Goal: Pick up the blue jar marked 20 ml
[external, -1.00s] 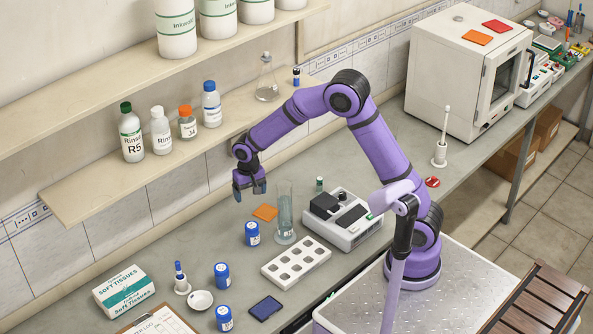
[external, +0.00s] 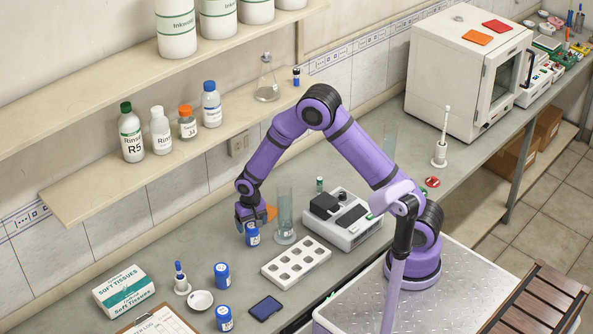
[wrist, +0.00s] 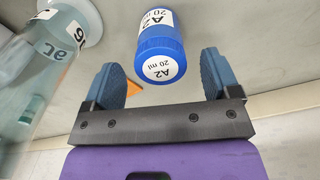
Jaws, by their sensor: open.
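A blue jar (external: 252,238) stands on the bench, left of the glass cylinder. In the wrist view the jar (wrist: 161,38) carries white labels on lid and side reading A2, 20 ml. My gripper (external: 250,220) is just above and behind it, partly over its top in the external view. In the wrist view its two blue fingers are apart, with the jar's lid between and slightly ahead of their tips; I see no grip on it. Two similar blue jars, one (external: 222,276) and another (external: 224,319), stand nearer the front; their labels are unreadable.
The tall glass cylinder (external: 285,215) stands close right of the jar. An orange card (external: 271,212) lies behind it. The shelf (external: 180,160) with bottles is behind.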

